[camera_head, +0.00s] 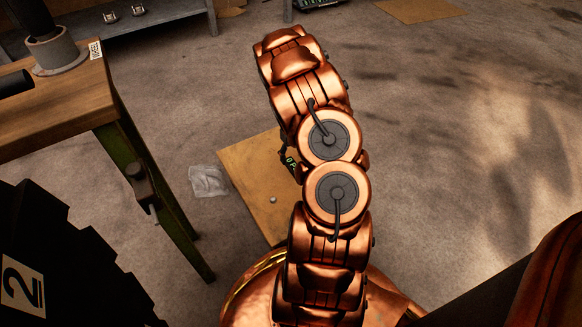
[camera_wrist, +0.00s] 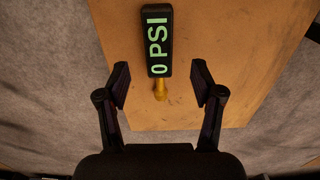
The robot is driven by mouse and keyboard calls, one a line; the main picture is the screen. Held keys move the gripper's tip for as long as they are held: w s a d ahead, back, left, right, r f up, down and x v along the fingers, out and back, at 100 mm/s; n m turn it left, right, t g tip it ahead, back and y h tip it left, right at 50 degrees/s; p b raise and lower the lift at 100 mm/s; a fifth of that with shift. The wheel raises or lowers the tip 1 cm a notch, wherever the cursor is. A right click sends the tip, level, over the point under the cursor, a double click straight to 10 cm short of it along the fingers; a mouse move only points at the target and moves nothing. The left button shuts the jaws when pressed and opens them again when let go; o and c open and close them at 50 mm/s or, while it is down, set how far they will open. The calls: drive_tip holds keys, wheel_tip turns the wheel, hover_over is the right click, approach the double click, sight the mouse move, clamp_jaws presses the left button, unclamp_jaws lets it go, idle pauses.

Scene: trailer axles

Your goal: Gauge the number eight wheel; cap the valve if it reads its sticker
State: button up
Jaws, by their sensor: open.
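My gripper (camera_wrist: 161,82) is open in the wrist view, one finger on each side. A black gauge (camera_wrist: 157,40) with a green "0 PSI" display and a yellow stem (camera_wrist: 160,88) shows ahead of and between the fingers, touching neither. It shows against a tan board (camera_wrist: 240,60); I cannot tell whether it rests on it. In the head view, part of the gauge's display (camera_head: 290,162) peeks out at the left of my arm, which hides my gripper. A tyre (camera_head: 75,265) with a "2" label stands at lower left. No wheel marked eight and no cap can be made out.
A wooden bench (camera_head: 50,110) with green legs stands at left, with a grey cylinder (camera_head: 58,52) on it. A clear plastic bag (camera_head: 208,181) and a small grey round thing (camera_head: 273,199) lie low. A shelf (camera_head: 165,17) is behind. Floor at right is clear.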

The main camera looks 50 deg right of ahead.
sight(290, 163)
wheel_tip(290, 163, down, 5)
drive_tip(key=shift+w+r+b, duration=0.1)
drive_tip(key=shift+b, duration=1.15)
drive_tip(key=shift+d, duration=0.1)
drive_tip(key=shift+c, duration=0.2)
clamp_jaws()
drive_tip(key=shift+r, duration=0.15)
